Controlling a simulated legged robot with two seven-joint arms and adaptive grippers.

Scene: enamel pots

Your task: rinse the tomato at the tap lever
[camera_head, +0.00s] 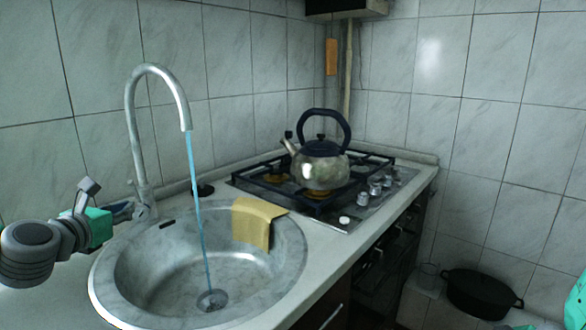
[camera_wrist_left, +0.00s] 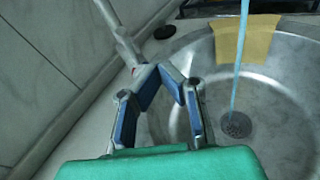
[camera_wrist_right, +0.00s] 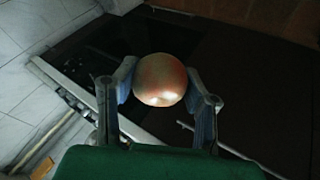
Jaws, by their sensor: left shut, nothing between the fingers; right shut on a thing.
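The tap (camera_head: 138,130) arches over the round sink (camera_head: 101,288), and a blue stream of water (camera_head: 197,200) falls from its spout to the drain. The stream also shows in the left wrist view (camera_wrist_left: 238,60). My left gripper (camera_head: 130,208) is shut and empty at the tap's base. In the left wrist view its fingertips (camera_wrist_left: 168,72) lie close to the tap lever (camera_wrist_left: 128,48); whether they touch it I cannot tell. The reddish tomato (camera_wrist_right: 160,80) sits between the fingers of my right gripper (camera_wrist_right: 160,88), which is shut on it, away from the water.
A yellow cloth (camera_head: 258,220) hangs over the sink's back right rim. A kettle (camera_head: 320,165) stands on the gas hob (camera_head: 345,215) to the right of the sink. A black pot (camera_head: 480,293) stands low at the far right. The counter between sink and hob is narrow.

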